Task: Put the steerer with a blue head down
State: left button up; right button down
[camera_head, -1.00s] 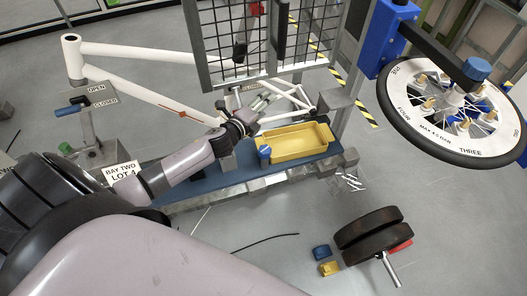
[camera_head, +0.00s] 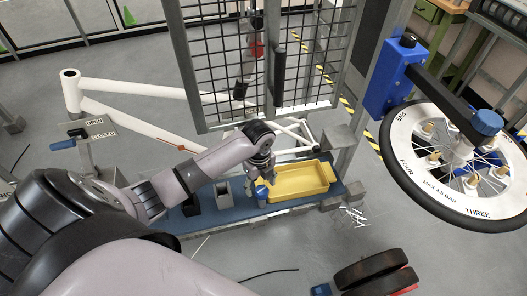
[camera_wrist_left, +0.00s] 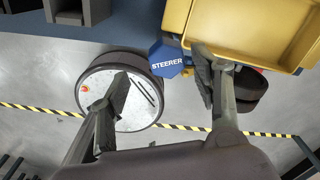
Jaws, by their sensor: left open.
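The steerer (camera_head: 262,191) has a blue head and stands by the near left corner of the yellow tray (camera_head: 322,186), over the blue bench top (camera_head: 230,216). My left gripper (camera_head: 262,174) is open, just above the head. In the left wrist view the fingers of the left gripper (camera_wrist_left: 163,82) are spread, with the head between and beyond their tips. I see no contact. The steerer's lower part is mostly hidden. My right gripper is out of view.
A black mesh panel (camera_head: 222,72) rises behind the bench. A white bicycle frame (camera_head: 140,126) lies behind my left arm. A spoked wheel (camera_head: 408,158) hangs at right. Dark discs (camera_head: 368,274) lie on the floor at front right.

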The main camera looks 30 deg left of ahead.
aim_at(262, 190)
pick_arm(q)
jog(key=f, duration=0.6)
jog(key=shift+w+d+f, duration=0.15)
jog(key=shift+w+f, duration=0.25)
jog(key=shift+c, duration=0.3)
jog(key=shift+r, duration=0.1)
grip_shut()
